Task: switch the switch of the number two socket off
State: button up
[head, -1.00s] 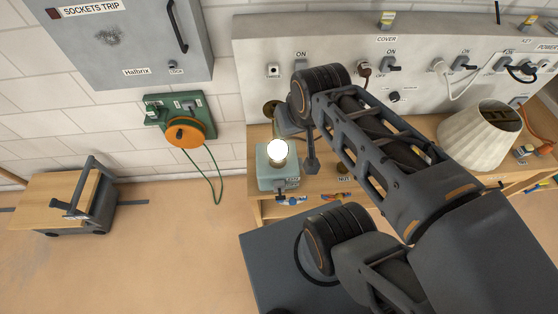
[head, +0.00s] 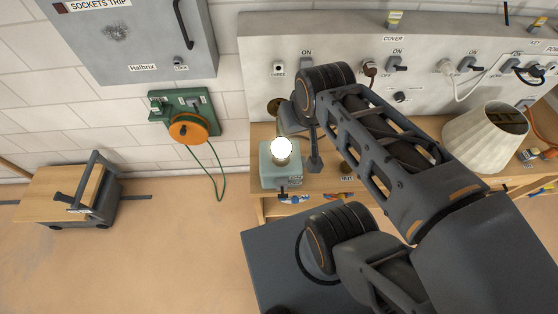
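A grey socket panel (head: 270,40) runs along the wall at the top right, with a row of sockets and dark switches marked ON. The first switch (head: 307,64) is partly hidden by my arm. A second switch (head: 395,64) sits beside a socket with a brown plug (head: 370,68). A third switch (head: 466,64) is beside a socket with a white plug (head: 445,67). Socket numbers are not readable, so I cannot tell which is number two. My gripper (head: 314,160) seems to point down in front of the bench, beside the lit lamp; its fingers are not clear.
A lit bulb (head: 282,149) on a pale green box (head: 281,174) and a cream lampshade (head: 484,137) stand on the wooden bench (head: 262,133). A green-orange cable reel (head: 188,128) hangs on the wall. A wooden cart (head: 60,194) stands left; the floor between is clear.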

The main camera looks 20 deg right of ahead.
aim_at(399, 69)
jog(key=z, duration=1.45)
jog(key=k, duration=0.5)
jog(key=z, duration=0.85)
jog(key=i, duration=0.8)
jog(key=u, duration=1.35)
